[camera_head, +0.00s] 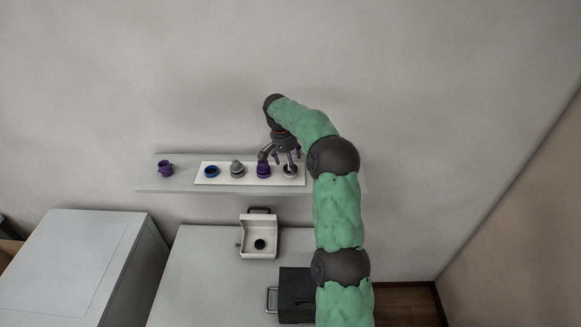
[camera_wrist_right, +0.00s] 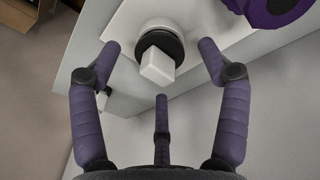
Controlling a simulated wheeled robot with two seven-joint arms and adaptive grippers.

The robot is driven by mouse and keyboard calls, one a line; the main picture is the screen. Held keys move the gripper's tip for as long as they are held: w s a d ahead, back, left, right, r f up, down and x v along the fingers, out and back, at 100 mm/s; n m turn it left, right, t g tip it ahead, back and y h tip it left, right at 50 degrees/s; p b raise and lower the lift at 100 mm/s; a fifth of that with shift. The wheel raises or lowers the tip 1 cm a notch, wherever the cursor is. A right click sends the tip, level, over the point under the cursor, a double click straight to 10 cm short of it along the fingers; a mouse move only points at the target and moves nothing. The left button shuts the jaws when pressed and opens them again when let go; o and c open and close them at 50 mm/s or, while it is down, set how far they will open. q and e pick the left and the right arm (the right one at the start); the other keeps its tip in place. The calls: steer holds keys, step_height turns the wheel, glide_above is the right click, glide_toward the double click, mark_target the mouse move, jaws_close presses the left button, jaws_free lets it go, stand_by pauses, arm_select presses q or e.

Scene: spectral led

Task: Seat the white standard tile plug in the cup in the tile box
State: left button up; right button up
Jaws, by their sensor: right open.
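The white plug (camera_wrist_right: 157,66) has a square white block on top and a black round collar. It stands on the white strip on the wall shelf, and in the head view it (camera_head: 290,169) is just below my right gripper (camera_head: 282,157). My right gripper is open, with its three purple fingers spread around the plug in the wrist view and no finger clearly touching it. The tile box (camera_head: 247,251) is a small white open case on the table, with the dark round cup (camera_head: 259,244) inside. My left gripper is out of view.
On the shelf's white strip (camera_head: 220,181), left of the white plug, stand a purple plug (camera_head: 263,170), a grey plug (camera_head: 237,169) and a blue ring (camera_head: 211,171). A purple cup (camera_head: 165,168) is farther left. A black case (camera_head: 296,295) lies near the tile box.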

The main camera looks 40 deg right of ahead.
steer(key=shift+s+d+f, duration=0.1)
steer(key=shift+f, duration=0.65)
steer(key=c, duration=1.4)
steer(key=shift+r, duration=0.1)
steer(key=shift+r, duration=0.4)
step_height(320, 180, up, 2)
steer(key=shift+r+b, duration=0.1)
steer(key=shift+b, duration=0.8)
steer(key=s+a+r+b, duration=0.1)
steer(key=a+r, duration=0.2)
steer(key=a, duration=0.1)
steer(key=s+a+r+b, duration=0.2)
steer(key=a+r, duration=0.1)
steer(key=a, duration=0.1)
steer(key=s+a+r+b, duration=0.1)
steer(key=s+a+r, duration=0.1)
steer(key=a+r, duration=0.2)
steer(key=shift+a+b, duration=0.4)
steer(key=shift+a, duration=0.15)
